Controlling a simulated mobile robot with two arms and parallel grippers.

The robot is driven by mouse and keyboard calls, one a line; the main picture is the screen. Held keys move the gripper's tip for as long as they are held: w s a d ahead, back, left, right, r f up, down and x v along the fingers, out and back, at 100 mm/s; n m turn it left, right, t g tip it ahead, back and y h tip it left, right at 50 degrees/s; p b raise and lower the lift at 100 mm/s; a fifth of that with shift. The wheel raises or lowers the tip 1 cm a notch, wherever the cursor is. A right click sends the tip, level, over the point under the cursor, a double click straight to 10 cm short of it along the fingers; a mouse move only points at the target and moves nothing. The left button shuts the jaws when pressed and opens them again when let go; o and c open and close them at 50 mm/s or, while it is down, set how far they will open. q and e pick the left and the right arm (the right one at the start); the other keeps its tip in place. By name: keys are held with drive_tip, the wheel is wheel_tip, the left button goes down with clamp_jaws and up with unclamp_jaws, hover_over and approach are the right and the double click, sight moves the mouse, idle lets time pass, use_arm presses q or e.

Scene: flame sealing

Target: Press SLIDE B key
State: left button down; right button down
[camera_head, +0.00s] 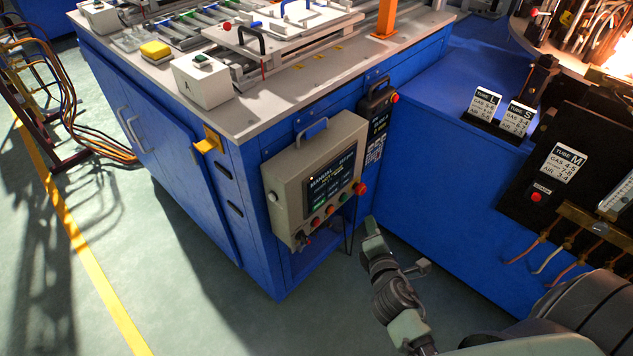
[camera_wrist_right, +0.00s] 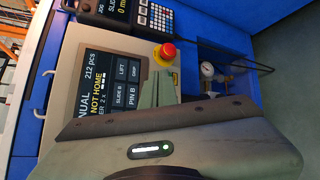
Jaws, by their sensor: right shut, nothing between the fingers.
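The beige control panel (camera_head: 287,203) hangs on the side of the blue cabinet, and its dark screen (camera_head: 333,186) is lit. In the right wrist view the screen (camera_wrist_right: 93,98) reads MANUAL, NOT HOME and 212 pcs. My right gripper (camera_head: 371,226) is shut and empty, just right of and below the panel in the head view. In the wrist view its greenish fingertips (camera_wrist_right: 158,86) are beside the keys; whether they touch the panel cannot be told. My left gripper is out of view.
A red emergency stop knob (camera_head: 360,188) sticks out at the panel's right edge; it also shows in the wrist view (camera_wrist_right: 166,51). A row of coloured buttons (camera_head: 317,222) lines the panel's lower edge. A black keypad unit (camera_head: 377,110) hangs behind. Floor in front is clear.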

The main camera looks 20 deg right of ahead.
drive_tip(key=r, duration=0.1)
drive_tip(key=w+r, duration=0.1)
drive_tip(key=r, duration=0.1)
drive_tip(key=shift+w+d+n+t, duration=0.1)
drive_tip(key=shift+n+t, duration=0.3)
approach(339, 183)
drive_tip(key=shift+d+b+x, duration=0.2)
drive_tip(key=shift+b+x, duration=0.15)
drive_tip(key=shift+x, duration=1.85)
idle(0.4)
drive_tip(key=shift+w+a+f, duration=0.1)
drive_tip(key=shift+w+a, duration=0.1)
drive_tip(key=shift+w, duration=0.05)
